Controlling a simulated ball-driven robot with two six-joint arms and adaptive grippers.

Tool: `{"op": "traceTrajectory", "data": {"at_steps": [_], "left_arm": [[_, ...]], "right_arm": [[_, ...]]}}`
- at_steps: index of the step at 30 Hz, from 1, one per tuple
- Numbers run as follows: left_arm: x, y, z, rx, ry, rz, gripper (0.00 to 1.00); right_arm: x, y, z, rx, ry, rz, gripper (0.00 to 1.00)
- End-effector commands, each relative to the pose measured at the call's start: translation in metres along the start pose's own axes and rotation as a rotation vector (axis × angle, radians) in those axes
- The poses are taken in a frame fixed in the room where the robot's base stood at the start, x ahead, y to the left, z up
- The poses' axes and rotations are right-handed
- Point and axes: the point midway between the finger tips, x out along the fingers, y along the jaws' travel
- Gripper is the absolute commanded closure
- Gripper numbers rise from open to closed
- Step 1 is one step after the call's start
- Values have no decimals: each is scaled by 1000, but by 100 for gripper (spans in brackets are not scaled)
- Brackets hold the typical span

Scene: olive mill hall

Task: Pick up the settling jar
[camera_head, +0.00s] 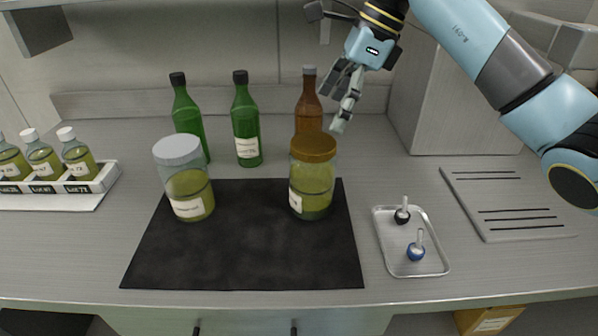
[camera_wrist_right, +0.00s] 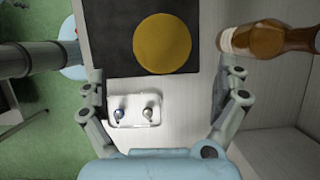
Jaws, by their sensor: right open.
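Two jars of yellow-green liquid stand on a black mat (camera_head: 250,262). One jar (camera_head: 187,190) has a grey lid and a white label, on the mat's left. The other jar (camera_head: 314,180) has an amber lid and a label, near the mat's back right. Which one is the settling jar I cannot tell. My right gripper (camera_head: 334,108) is open and empty, above and behind the amber-lidded jar. In the right wrist view, the amber lid (camera_wrist_right: 162,43) lies beyond the open fingertips (camera_wrist_right: 162,78), roughly centred between them. My left gripper is not in view.
A brown bottle (camera_head: 309,100) stands close behind the amber-lidded jar; it also shows near a finger in the wrist view (camera_wrist_right: 270,38). Two green bottles (camera_head: 245,125) stand at the back. A metal tray (camera_head: 392,255) with two small stoppers is right of the mat. A sample rack (camera_head: 105,178) is far left.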

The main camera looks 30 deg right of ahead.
Motion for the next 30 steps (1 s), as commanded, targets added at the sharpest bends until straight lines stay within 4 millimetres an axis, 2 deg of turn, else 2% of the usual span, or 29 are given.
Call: {"op": "traceTrajectory", "data": {"at_steps": [2,6,11,14,18,22,26,30], "left_arm": [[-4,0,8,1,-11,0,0],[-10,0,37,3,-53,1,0],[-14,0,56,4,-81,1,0],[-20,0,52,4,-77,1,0],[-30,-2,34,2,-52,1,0],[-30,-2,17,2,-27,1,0],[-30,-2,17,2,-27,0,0],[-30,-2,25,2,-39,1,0]], "right_arm": [[12,2,0,4,1,8,0],[36,1,0,3,0,6,0],[51,1,0,1,0,5,0],[60,0,-1,3,0,6,0],[81,-4,-3,4,0,8,0],[98,-4,-3,1,0,5,0],[104,-4,-4,0,0,3,0],[104,-4,-4,0,0,3,0]]}}
